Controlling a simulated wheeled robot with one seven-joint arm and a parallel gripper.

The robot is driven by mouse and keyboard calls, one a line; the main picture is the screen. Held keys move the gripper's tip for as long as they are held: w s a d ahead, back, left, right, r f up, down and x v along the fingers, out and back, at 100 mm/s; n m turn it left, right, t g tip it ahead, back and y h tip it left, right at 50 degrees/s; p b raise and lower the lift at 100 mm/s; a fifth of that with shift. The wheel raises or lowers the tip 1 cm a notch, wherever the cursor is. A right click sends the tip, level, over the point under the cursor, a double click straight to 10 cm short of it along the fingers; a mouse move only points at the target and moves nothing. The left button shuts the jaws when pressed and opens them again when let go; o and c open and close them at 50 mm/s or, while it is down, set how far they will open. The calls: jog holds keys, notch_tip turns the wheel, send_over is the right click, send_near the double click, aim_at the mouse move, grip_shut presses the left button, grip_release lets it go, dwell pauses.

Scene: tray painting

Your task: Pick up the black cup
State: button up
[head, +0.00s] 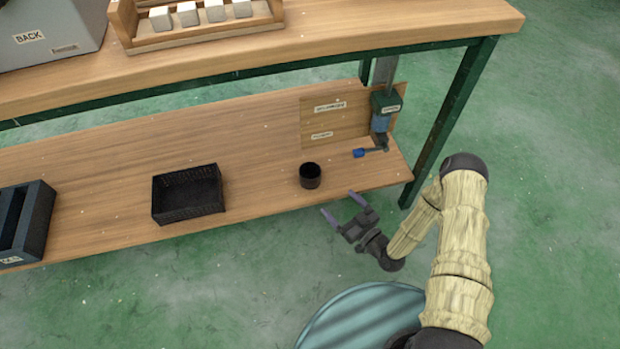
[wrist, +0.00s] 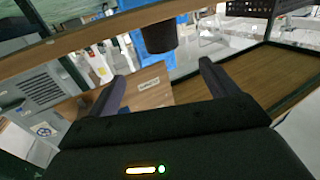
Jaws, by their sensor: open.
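The black cup (head: 310,182) stands upright on the lower wooden shelf, near its front edge. My gripper (head: 342,207) is in front of that edge, a short way below and right of the cup in the head view, with its fingers pointing towards the shelf. The fingers are open and nothing is between them. In the wrist view the cup (wrist: 160,38) shows at the top, beyond and roughly midway between the two fingertips (wrist: 162,72). The cup does not touch the gripper.
A black basket (head: 165,215) stands left of the cup, and a dark divided bin (head: 42,220) is farther left. A wooden panel (head: 315,118) and a dispenser-like device (head: 381,112) with a blue tip stand behind right. The upper tabletop (head: 330,38) overhangs the back. A table leg (head: 448,125) is at right.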

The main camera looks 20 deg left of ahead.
aim_at(317, 179)
jog(key=b+x, duration=0.6)
jog(key=x, duration=0.5)
jog(key=shift+w+a+f, duration=0.1)
jog(key=shift+w+a, duration=0.1)
jog(key=shift+a, duration=0.05)
jog(key=shift+w+a, duration=0.1)
jog(key=shift+a, duration=0.1)
jog(key=shift+w+a+b, duration=0.35)
jog(key=shift+a+b, duration=0.2)
jog(key=shift+b, duration=0.15)
jog(key=b+x, duration=0.2)
jog(key=x, duration=0.1)
jog(key=shift+a, duration=0.1)
jog(key=shift+w+a+r+b, duration=0.25)
jog(key=shift+a+r+b, duration=0.05)
jog(key=shift+a, duration=0.05)
jog(key=shift+c, duration=0.5)
jog(key=c, duration=1)
